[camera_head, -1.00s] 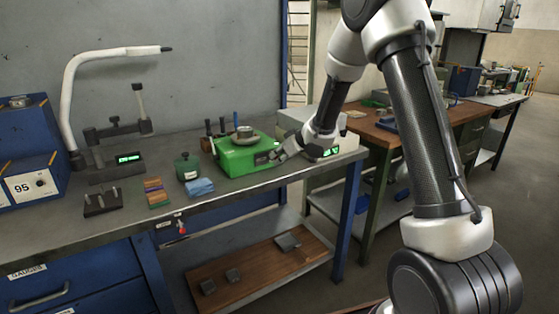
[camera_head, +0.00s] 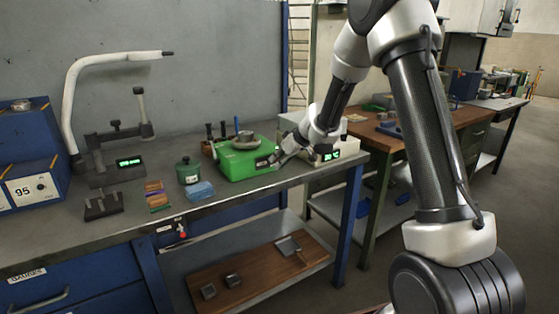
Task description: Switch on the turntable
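The turntable appears to be the green box (camera_head: 238,163) on the grey workbench, with a round grey disc (camera_head: 245,141) and a small blue-topped piece on its top. A small dark panel shows on its front right. My gripper (camera_head: 275,160) is at the right front of the green box, at its panel, fingers pointing left and down. I cannot tell whether it touches the box. The fingers are too small to tell whether they are open or shut. Part of the box's right side is hidden behind my gripper.
A white box with a green display (camera_head: 331,155) stands just right of my gripper. A dark green pot (camera_head: 188,171), a blue cloth (camera_head: 200,191) and coloured blocks (camera_head: 157,196) lie to the left. A gauge stand (camera_head: 112,160) stands further left. The bench's front edge is clear.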

